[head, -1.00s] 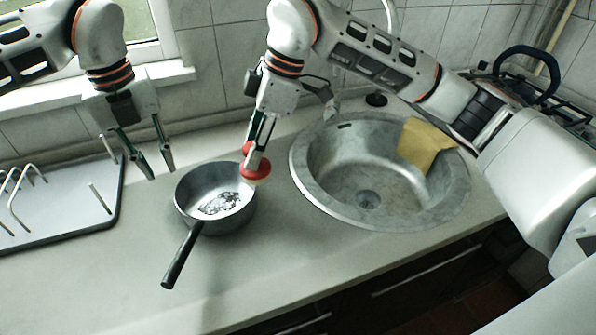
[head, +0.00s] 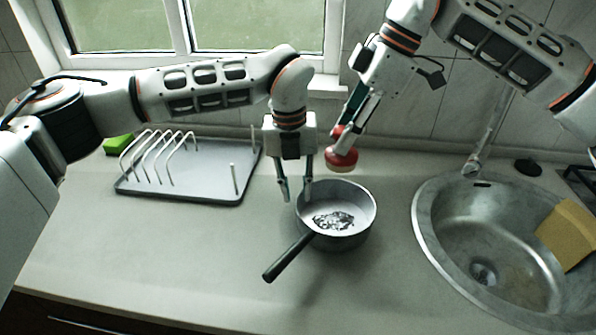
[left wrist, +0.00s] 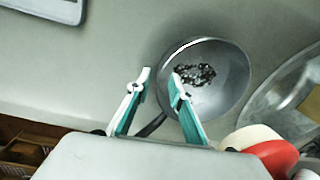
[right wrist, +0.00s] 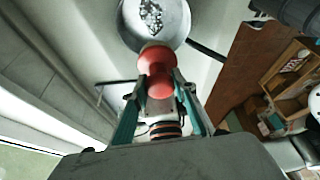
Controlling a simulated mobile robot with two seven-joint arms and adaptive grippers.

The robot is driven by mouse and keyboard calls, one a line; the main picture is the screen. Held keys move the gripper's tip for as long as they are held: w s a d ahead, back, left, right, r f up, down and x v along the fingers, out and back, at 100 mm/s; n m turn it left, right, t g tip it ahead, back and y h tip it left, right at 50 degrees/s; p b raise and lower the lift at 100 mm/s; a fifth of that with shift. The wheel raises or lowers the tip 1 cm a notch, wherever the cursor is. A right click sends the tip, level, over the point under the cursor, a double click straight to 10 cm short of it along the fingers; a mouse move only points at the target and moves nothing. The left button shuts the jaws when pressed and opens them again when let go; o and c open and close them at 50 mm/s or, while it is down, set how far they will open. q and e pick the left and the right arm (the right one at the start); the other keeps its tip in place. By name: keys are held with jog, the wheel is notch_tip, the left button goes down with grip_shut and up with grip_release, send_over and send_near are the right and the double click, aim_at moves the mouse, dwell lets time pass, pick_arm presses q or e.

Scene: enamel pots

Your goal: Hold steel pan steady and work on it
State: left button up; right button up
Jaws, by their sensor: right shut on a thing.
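The steel pan (head: 361,228) stands on the counter, with a dark, patchy stain (head: 334,220) inside and its dark handle (head: 288,257) pointing to the front left. It also shows in the left wrist view (left wrist: 232,75) and the right wrist view (right wrist: 178,22). My left gripper (head: 295,194) is open and empty at the pan's left rim; in the left wrist view its fingertips (left wrist: 160,79) are spread near where the handle meets the pan. My right gripper (head: 343,134) is shut on a red-handled scrubber (head: 342,160), held near the pan's back rim; the right wrist view shows its red knob (right wrist: 156,58).
A drying rack (head: 205,180) stands back left, with a green sponge (head: 117,144) behind it. A round sink (head: 428,235) with a tap (head: 488,135) and a yellow cloth (head: 568,233) is to the right. The counter (head: 150,265) front left is clear.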

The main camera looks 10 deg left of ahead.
pick_arm(q)
jog(key=shift+d+f, duration=0.2)
jog(key=shift+f, duration=2.45)
grip_shut()
